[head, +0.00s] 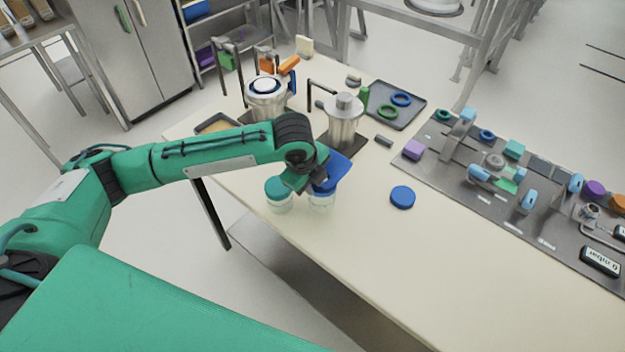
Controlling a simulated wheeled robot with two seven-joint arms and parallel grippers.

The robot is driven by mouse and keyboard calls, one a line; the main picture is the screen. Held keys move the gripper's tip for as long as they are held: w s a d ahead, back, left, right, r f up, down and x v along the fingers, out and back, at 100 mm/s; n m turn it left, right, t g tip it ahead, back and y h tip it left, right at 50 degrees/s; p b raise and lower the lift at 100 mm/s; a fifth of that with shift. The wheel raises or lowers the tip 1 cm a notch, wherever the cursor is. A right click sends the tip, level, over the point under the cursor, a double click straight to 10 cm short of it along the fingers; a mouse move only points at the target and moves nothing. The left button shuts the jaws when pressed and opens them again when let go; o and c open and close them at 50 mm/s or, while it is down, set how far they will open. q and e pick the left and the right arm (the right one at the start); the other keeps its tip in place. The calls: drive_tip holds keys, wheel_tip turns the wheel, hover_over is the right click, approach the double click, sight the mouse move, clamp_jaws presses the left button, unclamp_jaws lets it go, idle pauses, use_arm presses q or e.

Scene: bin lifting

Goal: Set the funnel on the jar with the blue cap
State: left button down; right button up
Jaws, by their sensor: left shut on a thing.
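My left gripper (311,183) is shut on a blue funnel (333,168) near the table's front edge. The funnel is over or just beside a clear jar (321,203); I cannot tell whether it touches the rim, as the gripper and funnel hide the jar's top. A second clear jar with a teal cap (278,188) stands just left of it. A round blue cap (402,197) lies flat on the table to the right, apart from both jars. My right gripper is not in view.
Behind the arm stand a steel vessel (266,98) and a steel canister (345,125). A dark tray (392,118) holds green and blue rings. A grey board (440,172) with several fittings covers the right side. The table's front middle is bare.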

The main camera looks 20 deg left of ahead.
use_arm(q)
drive_tip(key=shift+f, duration=0.8)
idle(0.7)
drive_tip(key=shift+r+p, duration=0.2)
drive_tip(key=shift+p, duration=0.65)
idle(0.6)
drive_tip(key=shift+p, duration=0.35)
drive_tip(key=shift+f+p, duration=0.5)
drive_tip(key=shift+p, duration=0.25)
idle(1.1)
drive_tip(key=c, duration=0.7)
unclamp_jaws()
drive_tip(key=shift+r+p, duration=3.3)
drive_tip(key=shift+p, duration=0.5)
